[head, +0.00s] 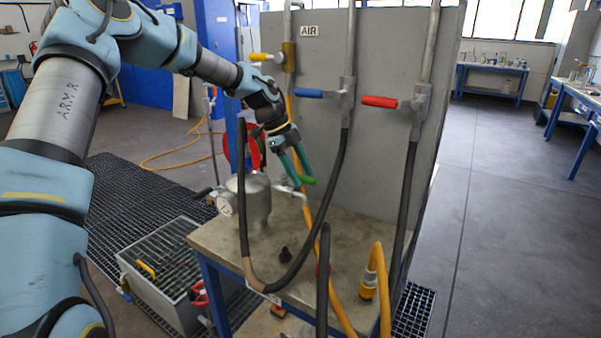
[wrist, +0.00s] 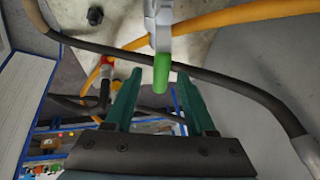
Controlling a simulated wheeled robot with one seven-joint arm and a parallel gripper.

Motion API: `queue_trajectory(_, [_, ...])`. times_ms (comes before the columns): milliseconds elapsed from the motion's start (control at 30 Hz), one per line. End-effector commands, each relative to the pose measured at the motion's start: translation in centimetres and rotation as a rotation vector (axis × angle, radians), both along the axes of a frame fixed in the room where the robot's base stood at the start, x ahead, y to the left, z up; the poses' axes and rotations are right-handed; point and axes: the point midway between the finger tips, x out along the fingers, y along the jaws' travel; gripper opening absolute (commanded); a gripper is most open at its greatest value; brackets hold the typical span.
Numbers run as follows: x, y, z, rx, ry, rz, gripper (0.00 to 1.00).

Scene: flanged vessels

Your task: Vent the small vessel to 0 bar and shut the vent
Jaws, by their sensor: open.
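The small vessel (head: 251,198) is a grey metal pot on the bench (head: 215,240), partly crossed by a black hose. Its round white gauge (head: 225,205) faces left; the reading is too small to tell. A green lever (head: 307,180) shows at the right of the vessel, near a metal outlet. In the wrist view the green lever (wrist: 161,72) sticks out from a silver valve body (wrist: 160,30). My gripper (head: 302,184) is open at the lever. In the wrist view its teal fingers (wrist: 159,85) stand either side of the lever's end, with gaps on both sides.
A grey panel (head: 390,65) marked AIR stands behind, with yellow (head: 262,57), blue (head: 309,93) and red (head: 380,102) handled valves. Black hoses and a yellow hose (head: 377,265) hang over the bench. A grated metal tub (head: 165,265) stands left. The floor at right is clear.

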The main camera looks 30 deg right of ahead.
Motion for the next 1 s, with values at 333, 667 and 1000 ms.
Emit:
queue_trajectory(333, [1.3, 1.5, 3.8, -0.002, -0.005, 0.003, 0.56])
queue_trajectory(667, [2.6, 3.4, 8.8, -0.001, -0.002, 0.002, 0.56])
queue_trajectory(1000, [2.7, 3.7, 9.8, 0.0, 0.001, 0.0, 0.56])
